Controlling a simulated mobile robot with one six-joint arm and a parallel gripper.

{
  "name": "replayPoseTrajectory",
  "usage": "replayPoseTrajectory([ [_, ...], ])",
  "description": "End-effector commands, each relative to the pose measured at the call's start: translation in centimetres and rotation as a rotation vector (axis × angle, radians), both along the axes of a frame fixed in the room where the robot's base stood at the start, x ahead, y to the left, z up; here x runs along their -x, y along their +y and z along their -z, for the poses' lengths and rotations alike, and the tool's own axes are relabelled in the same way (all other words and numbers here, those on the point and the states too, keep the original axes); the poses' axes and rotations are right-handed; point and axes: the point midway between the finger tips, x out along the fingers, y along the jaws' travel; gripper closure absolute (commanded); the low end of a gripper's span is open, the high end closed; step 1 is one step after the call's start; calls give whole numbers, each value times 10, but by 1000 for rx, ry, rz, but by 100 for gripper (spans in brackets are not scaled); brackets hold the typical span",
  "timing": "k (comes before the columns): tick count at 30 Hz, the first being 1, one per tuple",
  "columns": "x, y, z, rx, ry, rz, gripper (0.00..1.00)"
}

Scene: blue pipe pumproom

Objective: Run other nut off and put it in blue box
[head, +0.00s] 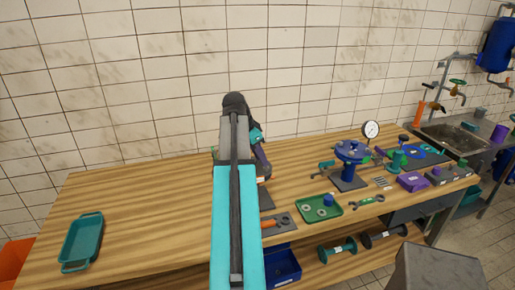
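My arm reaches away from me over the workbench, and its links cover the middle of the picture. My gripper (264,178) is mostly hidden behind the arm, and I cannot see whether its fingers are open or hold anything. A blue box (283,268) sits below the bench's front edge, just right of my arm, partly covered by it. A blue round flanged piece (352,151) stands on a grey base on the bench, right of my gripper. I cannot make out any single nut on it at this size.
The wooden bench (150,205) is clear left of my arm except for a teal tray (82,242). A green tray (318,209) holds round pieces and a blue part. Wrenches (366,201), a dial gauge (371,131) and a purple block (412,182) lie rightward. A sink (462,130) stands far right.

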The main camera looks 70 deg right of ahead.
Motion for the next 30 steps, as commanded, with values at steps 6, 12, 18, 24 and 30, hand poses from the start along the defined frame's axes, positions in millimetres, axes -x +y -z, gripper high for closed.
replayPoseTrajectory([
  [6, 5, -6, 19, -2, 1, 0, 72],
  [12, 8, -9, 31, 0, 0, -1, 72],
  [18, 8, -11, 36, 0, 0, -2, 72],
  [24, 8, -11, 35, 0, 0, -2, 72],
  [30, 8, -10, 35, 0, 0, -2, 100],
])
